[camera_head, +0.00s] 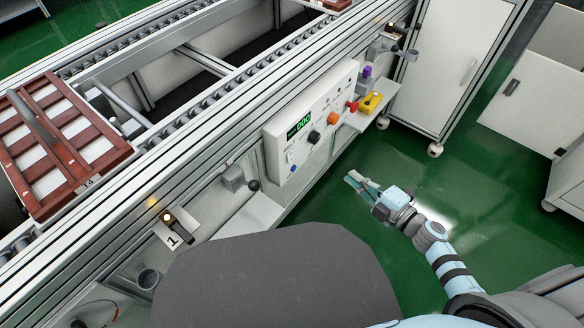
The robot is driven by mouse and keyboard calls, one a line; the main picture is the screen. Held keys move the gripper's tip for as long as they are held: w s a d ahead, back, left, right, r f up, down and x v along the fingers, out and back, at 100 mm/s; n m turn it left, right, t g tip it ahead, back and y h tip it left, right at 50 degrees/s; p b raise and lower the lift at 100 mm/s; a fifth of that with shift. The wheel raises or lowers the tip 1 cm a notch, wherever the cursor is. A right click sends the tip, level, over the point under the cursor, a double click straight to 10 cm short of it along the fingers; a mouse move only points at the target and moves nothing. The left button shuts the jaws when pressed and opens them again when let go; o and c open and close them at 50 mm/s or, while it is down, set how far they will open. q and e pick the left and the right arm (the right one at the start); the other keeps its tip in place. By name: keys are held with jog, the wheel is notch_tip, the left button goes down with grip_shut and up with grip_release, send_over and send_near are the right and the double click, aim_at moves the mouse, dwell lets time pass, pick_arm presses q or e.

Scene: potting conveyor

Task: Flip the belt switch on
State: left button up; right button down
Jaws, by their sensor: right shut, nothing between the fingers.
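The control panel (309,112) is a white box on the side of the conveyor, with a lit green display (299,127), a black knob (314,137), an orange knob (333,118), a red knob (351,106) and a small blue button (292,169). Which of these is the belt switch, I cannot tell; the labels are too small to read. My right gripper (353,181) is shut and empty, in front of and below the panel, apart from it. My left gripper is not in view.
The conveyor (190,108) runs diagonally with a red-brown tray (60,140) at left. A yellow box (371,102) and a purple item (366,72) sit right of the panel. A white cabinet (450,60) stands beyond. The green floor around my right gripper is clear.

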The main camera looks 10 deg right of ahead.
aim_at(291, 157)
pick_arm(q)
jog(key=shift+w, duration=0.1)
pick_arm(e)
jog(key=s+a+n+y, duration=0.1)
jog(key=a+n+g+y, duration=0.1)
jog(key=n, duration=0.1)
jog(key=s+a+n+g+y, duration=0.1)
jog(key=a+n, duration=0.1)
jog(key=shift+s+a, duration=0.1)
jog(key=shift+s, duration=0.2)
